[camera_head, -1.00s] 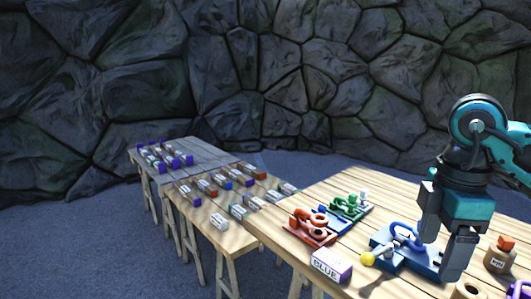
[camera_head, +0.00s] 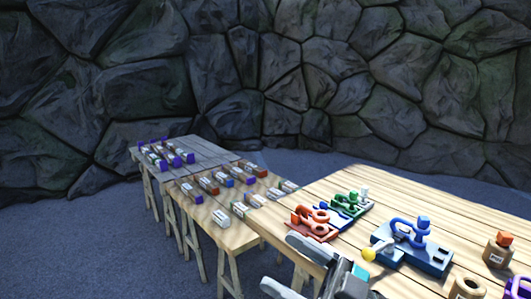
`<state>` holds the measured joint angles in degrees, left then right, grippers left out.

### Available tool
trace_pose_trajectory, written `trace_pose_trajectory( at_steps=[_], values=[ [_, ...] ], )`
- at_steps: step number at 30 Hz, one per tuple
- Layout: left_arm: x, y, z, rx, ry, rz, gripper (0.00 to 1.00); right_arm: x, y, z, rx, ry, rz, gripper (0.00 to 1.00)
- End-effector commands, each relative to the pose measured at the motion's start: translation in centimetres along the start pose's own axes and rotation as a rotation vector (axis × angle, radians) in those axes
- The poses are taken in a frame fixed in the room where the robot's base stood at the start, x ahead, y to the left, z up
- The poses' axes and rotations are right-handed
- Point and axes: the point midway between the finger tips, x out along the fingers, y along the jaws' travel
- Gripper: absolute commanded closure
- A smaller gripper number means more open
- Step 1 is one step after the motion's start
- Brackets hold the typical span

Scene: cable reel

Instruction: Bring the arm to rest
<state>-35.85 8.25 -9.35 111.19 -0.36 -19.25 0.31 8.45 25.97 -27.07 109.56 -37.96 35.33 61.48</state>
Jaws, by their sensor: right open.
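My right gripper (camera_head: 314,262) is at the bottom of the head view, in front of the near table's left front edge. Its dark fingers point up and to the left, they are apart, and I see nothing between them. My left gripper is not in view.
Lower tables (camera_head: 222,232) with several small labelled blocks stand at left. The table's back is clear.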

Motion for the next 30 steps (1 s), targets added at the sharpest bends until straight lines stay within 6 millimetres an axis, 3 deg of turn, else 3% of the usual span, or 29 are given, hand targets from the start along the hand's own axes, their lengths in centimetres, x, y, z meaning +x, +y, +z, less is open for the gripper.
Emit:
trace_pose_trajectory(
  at_steps=[3,7,12,15,18,21,30],
  values=[
    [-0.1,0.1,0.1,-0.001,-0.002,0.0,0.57,-4.1,1.9,4.2,0.028,-0.102,0.34,0.23],
    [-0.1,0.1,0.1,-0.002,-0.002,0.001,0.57,-10.9,1.8,10.0,0.071,-0.347,0.644,0.23],
    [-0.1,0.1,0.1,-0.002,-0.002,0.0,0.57,-20.4,-2.8,16.3,0.168,-0.732,0.852,0.23],
    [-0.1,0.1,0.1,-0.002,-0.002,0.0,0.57,-24.5,-6.2,18.3,0.229,-0.908,0.887,0.23],
    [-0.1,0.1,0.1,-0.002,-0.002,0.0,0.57,-27.0,-8.8,19.4,0.274,-1.025,0.892,0.23],
    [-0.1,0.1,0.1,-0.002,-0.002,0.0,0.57,-28.4,-10.3,19.8,0.3,-1.088,0.888,0.23],
    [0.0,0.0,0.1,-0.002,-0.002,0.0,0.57,-28.7,-10.8,20.0,0.305,-1.107,0.885,0.23]
  ],
)
